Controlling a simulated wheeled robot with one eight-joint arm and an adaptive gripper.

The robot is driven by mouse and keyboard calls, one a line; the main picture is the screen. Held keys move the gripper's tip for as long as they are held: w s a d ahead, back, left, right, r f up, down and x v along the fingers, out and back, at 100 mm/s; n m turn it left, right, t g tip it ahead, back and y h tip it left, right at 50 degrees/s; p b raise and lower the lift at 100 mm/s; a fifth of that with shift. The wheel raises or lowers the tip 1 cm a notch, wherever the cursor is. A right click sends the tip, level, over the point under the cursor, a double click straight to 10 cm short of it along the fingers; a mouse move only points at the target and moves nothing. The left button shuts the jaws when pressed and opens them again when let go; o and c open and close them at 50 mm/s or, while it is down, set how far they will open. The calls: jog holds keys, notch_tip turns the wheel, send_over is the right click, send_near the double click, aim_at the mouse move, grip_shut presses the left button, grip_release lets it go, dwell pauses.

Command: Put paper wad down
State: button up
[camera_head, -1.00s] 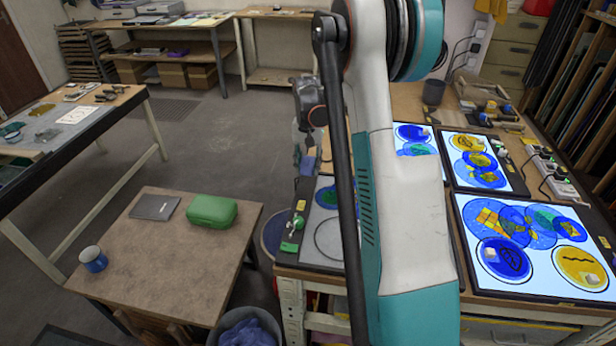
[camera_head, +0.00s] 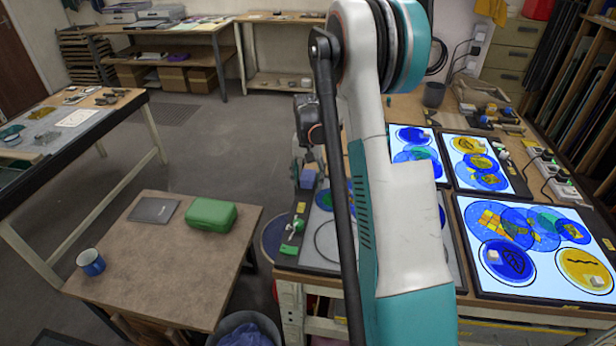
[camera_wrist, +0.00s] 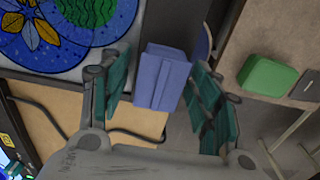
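The blue folded paper wad (camera_wrist: 163,78) is between the two fingers of my gripper (camera_wrist: 162,85) in the wrist view. The right finger is against its side; a thin gap seems to show at the left finger. In the head view the wad (camera_head: 308,179) is below my gripper (camera_head: 308,165), over the dark left edge strip (camera_head: 292,238) of the glass-work table. Whether its underside touches the strip cannot be told. My arm hides part of the table behind it.
Lit panels with painted glass discs (camera_head: 500,235) fill the table's right side. A green-handled tool (camera_head: 291,249) lies on the strip nearer the front. A bin (camera_head: 245,325) stands between the tables.

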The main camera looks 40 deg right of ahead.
aim_at(308, 175)
jog(key=shift+r, duration=0.1)
notch_tip(308, 175, up, 12)
jog(key=p, duration=0.3)
dwell(0.3)
dwell(0.4)
